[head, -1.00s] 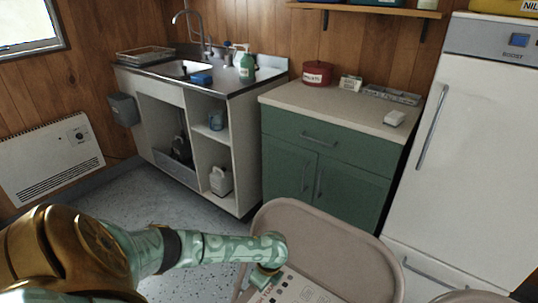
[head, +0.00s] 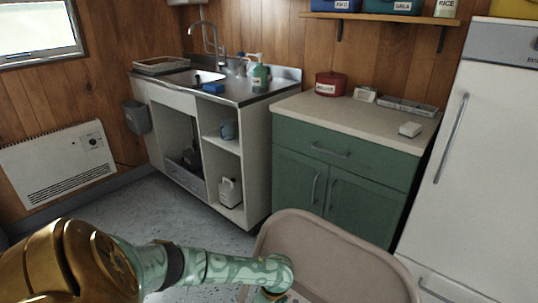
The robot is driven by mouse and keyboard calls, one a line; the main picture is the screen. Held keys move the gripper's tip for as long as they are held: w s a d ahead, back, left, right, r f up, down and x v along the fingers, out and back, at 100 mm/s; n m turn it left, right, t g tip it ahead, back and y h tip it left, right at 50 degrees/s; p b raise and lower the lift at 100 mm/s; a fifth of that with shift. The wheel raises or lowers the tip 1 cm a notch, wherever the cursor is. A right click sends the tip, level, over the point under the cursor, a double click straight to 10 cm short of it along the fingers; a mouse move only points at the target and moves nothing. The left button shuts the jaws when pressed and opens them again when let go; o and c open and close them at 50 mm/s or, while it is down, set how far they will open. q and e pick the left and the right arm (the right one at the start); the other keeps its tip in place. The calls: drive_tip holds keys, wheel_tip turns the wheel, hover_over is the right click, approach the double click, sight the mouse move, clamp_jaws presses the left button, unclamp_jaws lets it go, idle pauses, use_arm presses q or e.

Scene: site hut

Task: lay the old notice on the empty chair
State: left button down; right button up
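A beige chair (head: 335,250) stands at the bottom centre of the head view, its backrest towards the green cabinet. Its lower part is cut off by the frame edge. My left arm comes in from the left, and my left gripper (head: 268,297) is at the bottom edge, in front of the chair's backrest. Its fingertips are cut off, so I cannot see whether they are open or shut. Only a pale sliver, perhaps of the notice (head: 294,297), shows beside the gripper. I cannot tell whether it is held or lying on the chair. My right gripper is out of view.
A green cabinet (head: 345,185) stands behind the chair, with a white fridge (head: 475,150) to its right. A sink unit (head: 205,150) stands at the back left. A white heater (head: 60,160) is on the left wall. Speckled floor (head: 205,225) is clear between them.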

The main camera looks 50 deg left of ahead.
use_arm(q)
drive_tip(key=shift+f, duration=0.35)
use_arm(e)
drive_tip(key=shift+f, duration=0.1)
use_arm(q)
drive_tip(key=c, duration=1.3)
unclamp_jaws()
drive_tip(key=shift+c, duration=0.2)
